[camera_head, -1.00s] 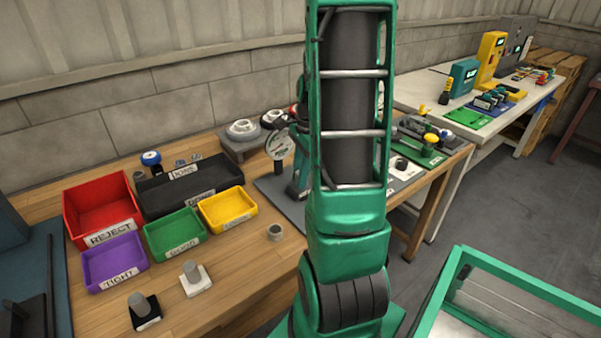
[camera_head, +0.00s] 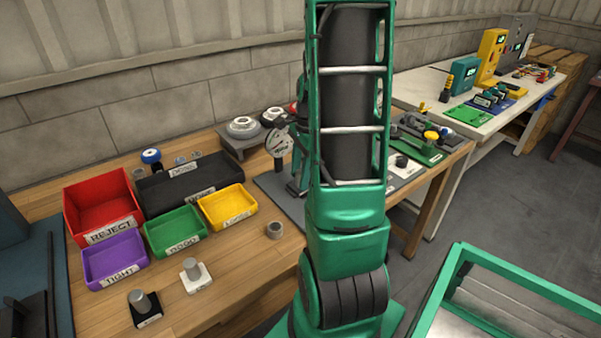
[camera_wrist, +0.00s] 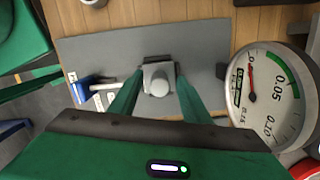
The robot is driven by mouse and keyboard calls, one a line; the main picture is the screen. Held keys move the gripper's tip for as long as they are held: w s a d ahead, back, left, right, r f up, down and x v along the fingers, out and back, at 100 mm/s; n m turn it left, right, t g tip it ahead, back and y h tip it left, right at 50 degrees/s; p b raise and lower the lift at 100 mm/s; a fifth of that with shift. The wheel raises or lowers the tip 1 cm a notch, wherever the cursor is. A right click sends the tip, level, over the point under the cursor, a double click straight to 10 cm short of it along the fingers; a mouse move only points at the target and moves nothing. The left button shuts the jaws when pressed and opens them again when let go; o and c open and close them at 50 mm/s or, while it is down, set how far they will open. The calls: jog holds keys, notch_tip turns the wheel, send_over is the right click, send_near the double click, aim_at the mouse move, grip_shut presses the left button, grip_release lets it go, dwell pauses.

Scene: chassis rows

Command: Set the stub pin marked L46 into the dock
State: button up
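My gripper (camera_wrist: 158,88) shows in the wrist view as two green fingers. A grey round-topped piece (camera_wrist: 157,80) with a dark part behind it lies between the fingertips. I cannot tell whether the fingers press on it or whether it is a pin. One grey stub pin (camera_head: 142,302) stands on a black base and another (camera_head: 191,269) on a white base, at the front left of the wooden bench. Their marks are too small to read, so I cannot pick out L46. I cannot identify the dock.
A dial gauge (camera_wrist: 265,95) stands close right of my gripper, over a grey mat (camera_wrist: 100,50). Red (camera_head: 100,210), purple (camera_head: 115,262), green (camera_head: 175,235), yellow (camera_head: 227,208) and black bins crowd the bench's left. A grey ring (camera_head: 274,230) lies on bare wood.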

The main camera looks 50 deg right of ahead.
notch_tip(320, 180, up, 11)
jog(key=d, duration=0.1)
jog(key=shift+s+f, duration=0.15)
jog(key=shift+s, duration=0.1)
dwell(0.4)
dwell(0.5)
jog(key=s+a+n+h, duration=0.1)
jog(key=s+a+n, duration=1.2)
jog(key=a+n, duration=0.3)
jog(key=shift+a+f+n+g, duration=0.15)
jog(key=shift+f+n+g, duration=0.2)
jog(key=shift+n, duration=0.25)
jog(key=shift+w+f, duration=0.25)
jog(key=shift+w, duration=0.3)
